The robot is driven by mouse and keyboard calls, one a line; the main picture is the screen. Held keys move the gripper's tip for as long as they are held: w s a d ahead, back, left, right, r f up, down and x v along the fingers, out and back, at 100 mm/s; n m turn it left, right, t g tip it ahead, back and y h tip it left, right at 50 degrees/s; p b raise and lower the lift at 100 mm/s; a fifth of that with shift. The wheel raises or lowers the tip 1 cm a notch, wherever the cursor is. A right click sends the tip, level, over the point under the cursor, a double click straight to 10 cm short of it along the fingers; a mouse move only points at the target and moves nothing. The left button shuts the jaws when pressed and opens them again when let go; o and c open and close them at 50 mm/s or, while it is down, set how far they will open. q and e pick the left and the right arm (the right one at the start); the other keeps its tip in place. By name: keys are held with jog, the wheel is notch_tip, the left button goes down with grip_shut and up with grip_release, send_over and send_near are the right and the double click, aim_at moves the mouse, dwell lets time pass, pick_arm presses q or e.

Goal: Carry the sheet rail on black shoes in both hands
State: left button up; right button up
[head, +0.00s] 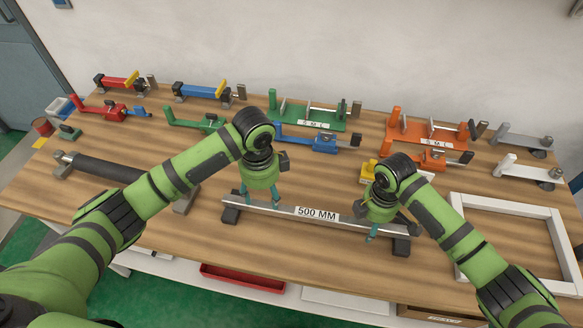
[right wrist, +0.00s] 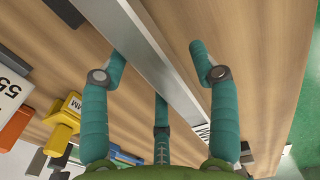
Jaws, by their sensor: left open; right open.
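The sheet rail (head: 285,209) is a long grey bar labelled "500 MM". It rests on black shoes, one near its left end (head: 231,215) and one near its right end (head: 401,245), at the front of the table. My left gripper (head: 259,200) is open at the rail's left part, its teal fingers reaching down around the bar. My right gripper (head: 376,230) is open above the rail's right part. In the right wrist view, the rail (right wrist: 160,60) runs between the spread teal fingers (right wrist: 158,62), and I see no finger pressed on it.
A dark roller (head: 105,168) on supports lies to the left. A white frame (head: 555,235) lies at the right. Several red, blue, green, orange and grey fixtures stand along the back, including a green one (head: 310,116). A yellow block (head: 368,172) is close behind my right gripper.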

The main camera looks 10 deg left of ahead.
jog(key=shift+r, duration=0.2)
pick_arm(q)
notch_tip(320, 180, up, 5)
jog(key=shift+r, duration=0.1)
pick_arm(e)
notch_tip(320, 180, up, 12)
jog(key=shift+f, duration=0.15)
dwell(0.5)
